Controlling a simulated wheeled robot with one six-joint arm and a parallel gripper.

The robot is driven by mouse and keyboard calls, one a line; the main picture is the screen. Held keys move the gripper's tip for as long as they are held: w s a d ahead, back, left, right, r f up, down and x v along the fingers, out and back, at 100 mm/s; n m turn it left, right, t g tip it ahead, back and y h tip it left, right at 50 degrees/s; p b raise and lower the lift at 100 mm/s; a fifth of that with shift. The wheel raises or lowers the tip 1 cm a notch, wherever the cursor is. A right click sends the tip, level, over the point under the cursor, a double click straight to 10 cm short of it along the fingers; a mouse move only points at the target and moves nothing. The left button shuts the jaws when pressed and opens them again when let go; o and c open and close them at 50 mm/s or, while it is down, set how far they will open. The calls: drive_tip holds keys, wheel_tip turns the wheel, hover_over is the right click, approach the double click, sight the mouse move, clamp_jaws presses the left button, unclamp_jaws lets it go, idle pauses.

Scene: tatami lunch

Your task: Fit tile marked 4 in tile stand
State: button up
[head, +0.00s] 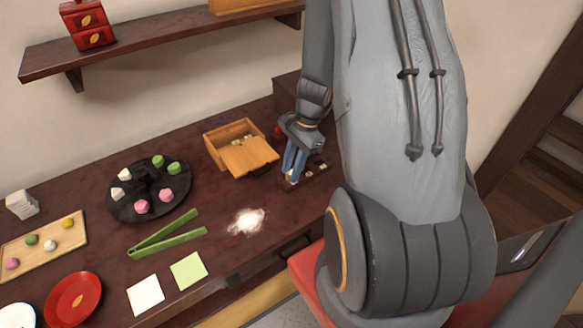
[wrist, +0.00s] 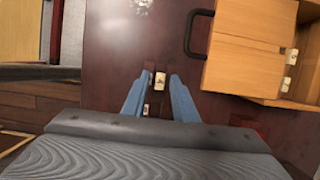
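My gripper (head: 293,172) has its two blue fingers low over the dark table, at the near end of a dark tile stand (head: 315,171) that holds small pale tiles. In the wrist view my gripper (wrist: 157,80) is open, its fingertips on either side of a pale tile (wrist: 160,80) with a gap to each. A second pale tile (wrist: 146,109) shows further back between the fingers. The marks are too small to read, so I cannot tell which tile is the 4. Part of the stand is hidden by my gripper.
An open wooden box (head: 228,131) with a pulled-out front part and small pale tiles stands left of my gripper; its handle (wrist: 192,33) is close in the wrist view. A white powder patch (head: 247,221), green tongs (head: 165,236) and a dark sweets plate (head: 150,189) lie further left.

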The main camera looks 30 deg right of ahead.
drive_tip(key=shift+o, duration=0.2)
drive_tip(key=shift+r, duration=0.1)
drive_tip(key=v, duration=0.7)
drive_tip(key=shift+r+b, duration=0.3)
drive_tip(key=shift+b, duration=0.15)
drive_tip(key=shift+d, duration=0.15)
